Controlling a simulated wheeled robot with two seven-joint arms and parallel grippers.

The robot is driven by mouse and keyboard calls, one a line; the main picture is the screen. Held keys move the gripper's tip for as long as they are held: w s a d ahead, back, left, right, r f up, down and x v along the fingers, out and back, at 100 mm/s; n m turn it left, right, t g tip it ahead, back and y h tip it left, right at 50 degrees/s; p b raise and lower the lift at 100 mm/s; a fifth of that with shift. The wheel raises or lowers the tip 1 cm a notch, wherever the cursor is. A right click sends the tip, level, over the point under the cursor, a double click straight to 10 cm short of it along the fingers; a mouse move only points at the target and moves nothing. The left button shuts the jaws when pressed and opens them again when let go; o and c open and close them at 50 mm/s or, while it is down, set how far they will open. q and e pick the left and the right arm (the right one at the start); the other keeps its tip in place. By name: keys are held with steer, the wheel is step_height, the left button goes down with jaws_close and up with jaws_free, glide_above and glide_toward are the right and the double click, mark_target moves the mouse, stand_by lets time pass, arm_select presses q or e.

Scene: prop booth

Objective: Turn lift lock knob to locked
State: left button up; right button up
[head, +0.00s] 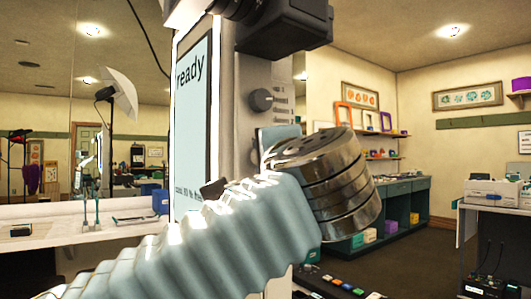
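The lift lock knob is most likely the round dark knob (261,100) on the front of the grey column (250,75). It has a small pointer-like edge on its right side. My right gripper is not seen.
A screen reading "ready" (197,120) faces left of the knob. A black camera-like box (285,28) overhangs above the knob. A white counter (40,243) lies left, and a teal cabinet (405,205) stands back right. A white bin (492,190) sits on the right table.

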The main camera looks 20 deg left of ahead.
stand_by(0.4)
arm_select(q)
steer(key=o, duration=1.1)
steer(key=shift+c, duration=0.2)
steer(key=b+v, duration=0.1)
steer(key=v, duration=1.2)
steer(key=shift+s+d, duration=0.2)
steer(key=shift+s, duration=0.2)
steer(key=shift+f, duration=0.1)
